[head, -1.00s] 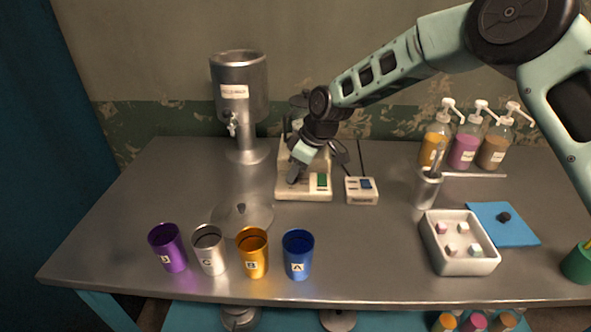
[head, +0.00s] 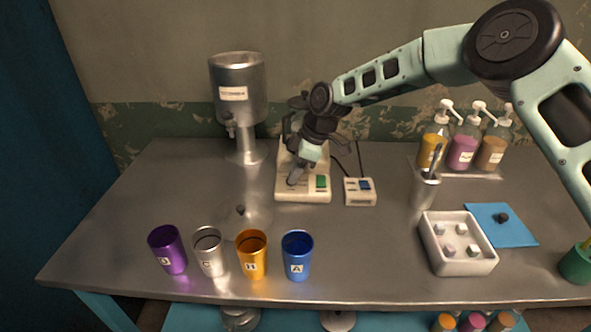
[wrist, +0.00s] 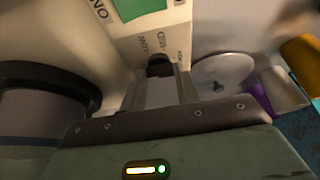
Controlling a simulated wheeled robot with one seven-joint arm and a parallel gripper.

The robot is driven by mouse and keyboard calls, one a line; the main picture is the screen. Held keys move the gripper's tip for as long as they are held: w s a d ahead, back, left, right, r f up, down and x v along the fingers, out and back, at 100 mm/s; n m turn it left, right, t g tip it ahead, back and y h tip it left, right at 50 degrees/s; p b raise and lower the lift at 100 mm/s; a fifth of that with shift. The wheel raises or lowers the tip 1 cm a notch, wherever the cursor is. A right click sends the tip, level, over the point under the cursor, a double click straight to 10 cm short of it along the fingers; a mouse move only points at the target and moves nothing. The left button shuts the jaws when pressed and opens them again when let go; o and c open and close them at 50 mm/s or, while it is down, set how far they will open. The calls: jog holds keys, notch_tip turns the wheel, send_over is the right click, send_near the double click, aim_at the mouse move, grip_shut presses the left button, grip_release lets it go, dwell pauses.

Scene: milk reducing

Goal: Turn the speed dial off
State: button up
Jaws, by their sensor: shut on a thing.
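A cream-coloured machine base (head: 303,193) stands at the middle of the table in the head view, with a green switch (head: 321,182) on its right front. In the wrist view the dark speed dial (wrist: 158,66) sits on the labelled cream panel (wrist: 122,45), below the green patch. My gripper (head: 293,179) reaches down over the left part of the base. It is shut on the dial, with its two fingers (wrist: 160,84) on either side of the knob. In the head view the gripper hides the dial, and the exact dial setting cannot be read.
A small box with a blue patch (head: 360,192) stands right of the base. A metal dispenser (head: 240,90) stands behind left. Several coloured cups, including a blue cup (head: 297,256), line the front. A white tray (head: 462,268) with cubes is front right.

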jog(key=o, duration=1)
jog(key=b+v, duration=0.2)
jog(key=v, duration=1.5)
jog(key=shift+d+r, duration=0.1)
jog(key=shift+r, duration=0.1)
